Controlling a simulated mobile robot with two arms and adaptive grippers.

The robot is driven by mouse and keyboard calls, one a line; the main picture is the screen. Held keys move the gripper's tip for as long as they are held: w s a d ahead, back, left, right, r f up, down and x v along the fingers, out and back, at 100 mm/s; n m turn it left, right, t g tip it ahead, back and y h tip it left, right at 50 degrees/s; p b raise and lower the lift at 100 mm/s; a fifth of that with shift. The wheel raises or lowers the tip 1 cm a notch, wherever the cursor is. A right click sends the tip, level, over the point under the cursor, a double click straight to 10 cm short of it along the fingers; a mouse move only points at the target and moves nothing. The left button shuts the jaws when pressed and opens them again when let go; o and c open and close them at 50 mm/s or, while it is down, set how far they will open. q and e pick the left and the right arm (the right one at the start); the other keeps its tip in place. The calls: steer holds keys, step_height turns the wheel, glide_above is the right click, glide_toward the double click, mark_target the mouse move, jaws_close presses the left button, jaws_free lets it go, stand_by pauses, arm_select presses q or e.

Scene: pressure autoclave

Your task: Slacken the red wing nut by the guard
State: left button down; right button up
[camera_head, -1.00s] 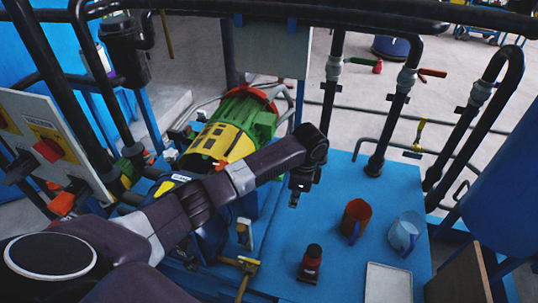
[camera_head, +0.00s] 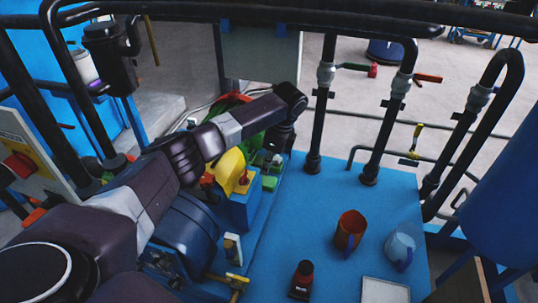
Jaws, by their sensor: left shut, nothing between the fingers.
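My left gripper (camera_head: 272,160) points down at the far end of my left arm, shut and empty, close to the right side of the yellow guard (camera_head: 229,168). Small red parts show by the guard, one at its left (camera_head: 207,180) and one at its front right (camera_head: 244,179). I cannot tell which is the wing nut, as they are small and partly covered. Green blocks (camera_head: 269,183) sit just below the gripper, and I cannot tell whether it touches anything. My right gripper is not in view.
A red-brown mug (camera_head: 349,231), a blue-grey jug (camera_head: 401,247), a dark bottle with a red band (camera_head: 302,280) and a pale tray (camera_head: 385,291) stand on the blue deck (camera_head: 318,205). Black upright pipes (camera_head: 320,115) rise behind. The deck's middle is clear.

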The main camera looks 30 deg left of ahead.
mark_target(244, 178)
arm_select(q)
steer(key=a, duration=0.1)
steer(key=a+f+p, duration=0.1)
steer(key=a, duration=0.1)
steer(key=s+a, duration=0.1)
steer(key=shift+a+f, duration=0.15)
steer(key=shift+f, duration=0.1)
